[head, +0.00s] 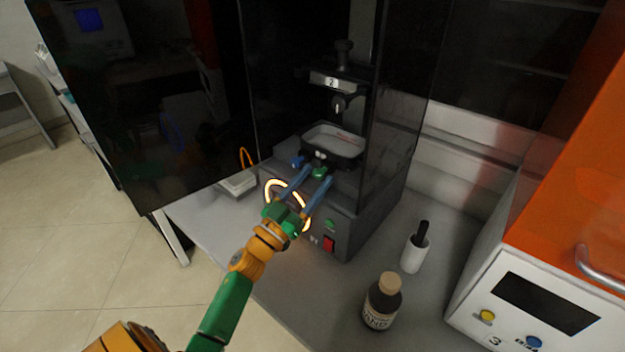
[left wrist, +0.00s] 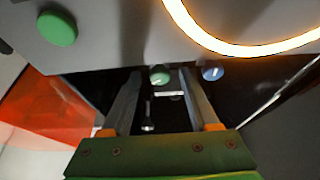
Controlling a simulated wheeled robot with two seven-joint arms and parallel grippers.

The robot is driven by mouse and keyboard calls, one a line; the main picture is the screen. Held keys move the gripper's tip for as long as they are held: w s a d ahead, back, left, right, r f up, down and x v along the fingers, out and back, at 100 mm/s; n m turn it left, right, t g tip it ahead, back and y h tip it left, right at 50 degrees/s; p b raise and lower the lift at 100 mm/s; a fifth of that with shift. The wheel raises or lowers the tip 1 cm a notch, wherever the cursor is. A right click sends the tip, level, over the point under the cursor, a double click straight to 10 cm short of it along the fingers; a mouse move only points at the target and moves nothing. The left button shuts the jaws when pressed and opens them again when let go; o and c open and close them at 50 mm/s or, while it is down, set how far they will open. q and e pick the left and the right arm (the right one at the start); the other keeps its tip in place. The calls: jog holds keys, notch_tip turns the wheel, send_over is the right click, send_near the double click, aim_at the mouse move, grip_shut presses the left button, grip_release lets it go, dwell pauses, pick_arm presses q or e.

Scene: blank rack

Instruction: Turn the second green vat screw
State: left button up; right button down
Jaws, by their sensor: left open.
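The black printer holds a dark-rimmed vat (head: 345,160) with a pale inside. A green vat screw (head: 320,173) sits at the vat's front, and a blue screw (head: 297,162) is to its left. My left gripper (head: 319,170) is open, its two fingers reaching toward the vat front, one on each side of the green screw. In the left wrist view the green screw (left wrist: 160,75) lies between the fingertips (left wrist: 160,80), and the blue screw (left wrist: 212,73) is just outside the right finger. I cannot tell whether the fingers touch the green screw. My right gripper is not in view.
A brown bottle (head: 382,303) and a white container (head: 414,255) stand to the right. An orange-lidded machine (head: 530,290) is at far right.

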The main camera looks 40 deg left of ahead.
pick_arm(q)
jog(key=shift+s+r, duration=0.1)
jog(key=shift+s, duration=0.05)
grip_shut()
